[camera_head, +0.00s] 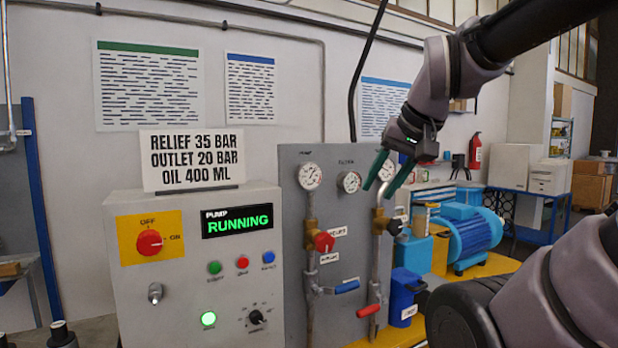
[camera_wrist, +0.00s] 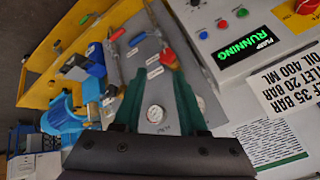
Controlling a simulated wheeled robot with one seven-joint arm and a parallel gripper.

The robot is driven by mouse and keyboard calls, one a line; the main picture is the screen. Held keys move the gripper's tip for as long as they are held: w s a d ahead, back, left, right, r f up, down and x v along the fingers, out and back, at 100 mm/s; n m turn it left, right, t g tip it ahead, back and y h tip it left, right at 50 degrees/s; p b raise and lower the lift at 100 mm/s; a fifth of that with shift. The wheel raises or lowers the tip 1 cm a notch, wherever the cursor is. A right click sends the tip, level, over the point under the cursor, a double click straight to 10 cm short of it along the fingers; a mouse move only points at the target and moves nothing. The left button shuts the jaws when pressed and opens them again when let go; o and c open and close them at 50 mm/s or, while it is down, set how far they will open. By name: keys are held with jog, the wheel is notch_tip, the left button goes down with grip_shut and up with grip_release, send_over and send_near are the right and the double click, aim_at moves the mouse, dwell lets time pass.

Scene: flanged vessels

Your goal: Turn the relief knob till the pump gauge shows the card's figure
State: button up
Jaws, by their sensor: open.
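The card (camera_head: 192,160) stands on the control cabinet and reads relief 35 bar, outlet 20 bar, oil 400 ml. The pump gauge (camera_head: 310,176) is the left round white dial on the grey panel; its needle is too small to read. The red relief knob (camera_head: 324,242) sits below it on the left pipe. My gripper (camera_head: 377,192) is open and empty, in front of the panel's upper right, apart from the knob. In the wrist view, a white gauge (camera_wrist: 155,113) shows between my green fingers (camera_wrist: 160,74), and the red knob (camera_wrist: 168,57) lies beyond their tips.
The cabinet display (camera_head: 238,221) reads RUNNING. Blue (camera_head: 347,286) and red (camera_head: 369,311) levers and a dark knob (camera_head: 395,227) project from the panel. A blue motor (camera_head: 474,236) stands at right on a yellow base. Free room lies before the panel.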

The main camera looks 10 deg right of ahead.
jog(key=shift+w, duration=0.1)
jog(key=m+g+y, duration=0.2)
jog(key=m+g, duration=0.7)
jog(key=m, duration=0.1)
send_over(325, 232)
jog(key=w+d, duration=0.1)
jog(key=d, duration=0.3)
notch_tip(325, 232, down, 8)
jog(key=x, duration=1)
jog(key=shift+w+a+f, duration=0.1)
jog(key=shift+a+f, duration=0.1)
jog(key=shift+a, duration=0.15)
grip_shut()
